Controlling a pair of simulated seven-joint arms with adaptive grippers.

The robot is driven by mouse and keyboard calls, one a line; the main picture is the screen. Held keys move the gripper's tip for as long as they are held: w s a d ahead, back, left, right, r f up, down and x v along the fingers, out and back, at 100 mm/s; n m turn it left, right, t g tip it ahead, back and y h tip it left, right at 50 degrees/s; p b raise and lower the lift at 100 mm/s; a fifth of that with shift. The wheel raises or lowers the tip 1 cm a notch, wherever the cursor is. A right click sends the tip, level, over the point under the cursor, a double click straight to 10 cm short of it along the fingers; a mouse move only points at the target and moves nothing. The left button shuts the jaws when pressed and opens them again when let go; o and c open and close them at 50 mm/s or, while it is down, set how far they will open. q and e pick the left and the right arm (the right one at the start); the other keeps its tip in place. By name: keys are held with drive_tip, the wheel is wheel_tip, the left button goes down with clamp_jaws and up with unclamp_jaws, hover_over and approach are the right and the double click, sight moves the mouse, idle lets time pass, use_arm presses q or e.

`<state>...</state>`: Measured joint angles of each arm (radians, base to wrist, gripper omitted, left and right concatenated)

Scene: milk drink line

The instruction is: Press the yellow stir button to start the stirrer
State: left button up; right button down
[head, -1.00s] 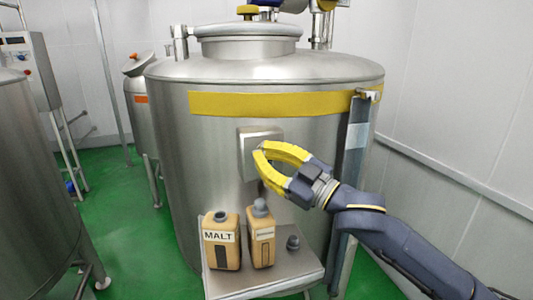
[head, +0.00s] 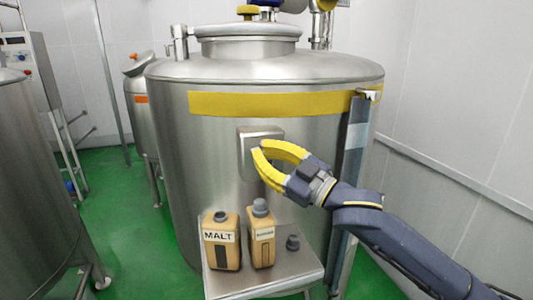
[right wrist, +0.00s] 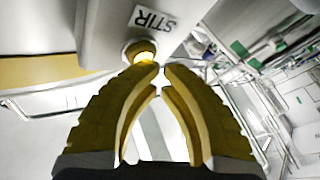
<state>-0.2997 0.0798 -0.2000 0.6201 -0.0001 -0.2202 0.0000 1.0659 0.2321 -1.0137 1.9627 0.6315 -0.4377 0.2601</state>
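The stir button (right wrist: 143,56) glows yellow at its centre in the right wrist view, in a round collar below a label reading STIR (right wrist: 155,18). It sits on a grey box (head: 250,137) on the front of the big steel tank (head: 215,130). In the head view my right gripper's yellow fingers hide the button. My right gripper (head: 258,149) is at the box. Its fingertips (right wrist: 162,69) are close together with nothing between them. One tip overlaps the button's lower edge in the wrist view; I cannot tell whether it touches. My left gripper is not in view.
A post (head: 350,170) stands at the tank's right. Another tank (head: 35,190) stands at the left.

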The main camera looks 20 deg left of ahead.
drive_tip(key=shift+s+d, duration=0.1)
drive_tip(key=shift+s, duration=0.05)
drive_tip(key=shift+s+d, duration=0.45)
drive_tip(key=shift+s, duration=0.15)
drive_tip(key=shift+s+d, duration=0.9)
drive_tip(key=shift+s, duration=0.3)
drive_tip(key=shift+s+d, duration=0.9)
drive_tip(key=shift+s, duration=0.3)
